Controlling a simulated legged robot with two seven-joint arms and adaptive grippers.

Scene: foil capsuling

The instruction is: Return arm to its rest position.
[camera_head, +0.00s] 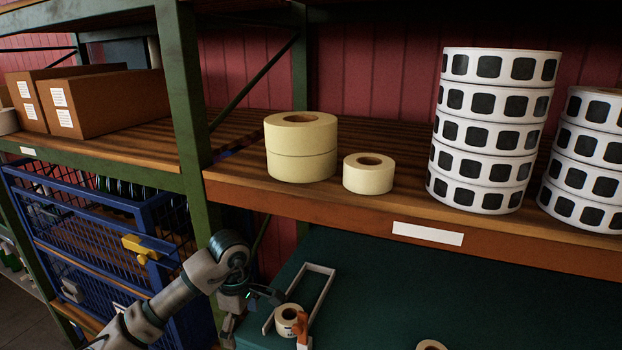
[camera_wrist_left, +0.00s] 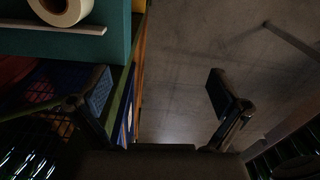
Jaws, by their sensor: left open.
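My left arm (camera_head: 178,297) comes in from the lower left of the head view, bent at a dark joint in front of the blue cage. My left gripper (camera_head: 228,328) hangs at the left edge of the teal surface, partly cut off below. In the left wrist view its two fingers (camera_wrist_left: 160,95) are spread wide with nothing between them, and grey floor shows behind. My right arm and gripper are not in view.
A tape roll (camera_head: 288,319) with an orange part and a pale frame (camera_head: 317,290) are on the teal surface (camera_head: 385,290), close right of my gripper. A wooden shelf (camera_head: 400,215) above holds tape rolls. A blue wire cage (camera_head: 90,255) stands left.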

